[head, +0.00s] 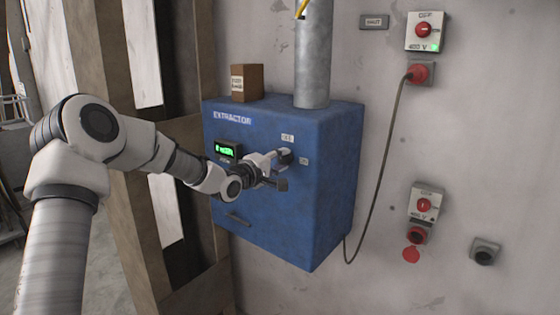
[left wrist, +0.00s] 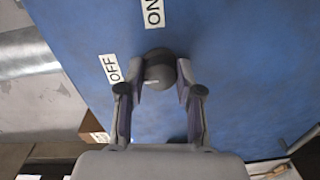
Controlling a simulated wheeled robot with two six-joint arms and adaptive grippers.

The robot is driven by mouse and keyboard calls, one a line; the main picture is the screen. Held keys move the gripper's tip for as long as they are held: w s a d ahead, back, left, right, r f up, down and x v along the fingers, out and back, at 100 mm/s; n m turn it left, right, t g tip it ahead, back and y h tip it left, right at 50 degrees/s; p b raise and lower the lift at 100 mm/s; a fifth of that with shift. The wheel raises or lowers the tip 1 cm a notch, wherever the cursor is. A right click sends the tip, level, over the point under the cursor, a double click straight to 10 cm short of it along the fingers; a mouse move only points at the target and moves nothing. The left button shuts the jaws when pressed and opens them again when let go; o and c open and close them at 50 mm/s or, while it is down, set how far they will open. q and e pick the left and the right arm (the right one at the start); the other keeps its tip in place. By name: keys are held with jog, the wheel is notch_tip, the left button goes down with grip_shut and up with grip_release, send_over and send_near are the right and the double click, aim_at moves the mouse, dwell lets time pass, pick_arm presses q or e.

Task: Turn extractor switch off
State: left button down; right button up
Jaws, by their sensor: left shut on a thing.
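The extractor is a blue wall cabinet (head: 290,225) with a lit green display (head: 226,150). Its switch is a round dark grey knob (left wrist: 159,68) on the blue face, in the left wrist view. An OFF label (left wrist: 110,68) is left of the knob and an ON label (left wrist: 153,12) is above it in that view. My left gripper (head: 283,168) is at the cabinet's front, and its fingers are shut on the knob, one on each side. In the head view the gripper mostly hides the knob. My right gripper is not in view.
A metal duct (head: 312,60) and a small brown box (head: 247,82) are on top of the cabinet. Two grey wall switch boxes with red knobs, an upper (head: 425,32) and a lower (head: 424,203), are at right. A cable (head: 385,150) hangs beside the cabinet.

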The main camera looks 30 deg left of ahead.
pick_arm(q)
jog(key=c, duration=0.8)
grip_release()
jog(key=shift+w+r, duration=0.1)
jog(key=shift+r, duration=0.05)
jog(key=shift+o, duration=0.2)
jog(key=shift+w, duration=0.1)
jog(key=s, duration=1.2)
jog(key=shift+a, duration=0.4)
jog(key=shift+w, duration=0.1)
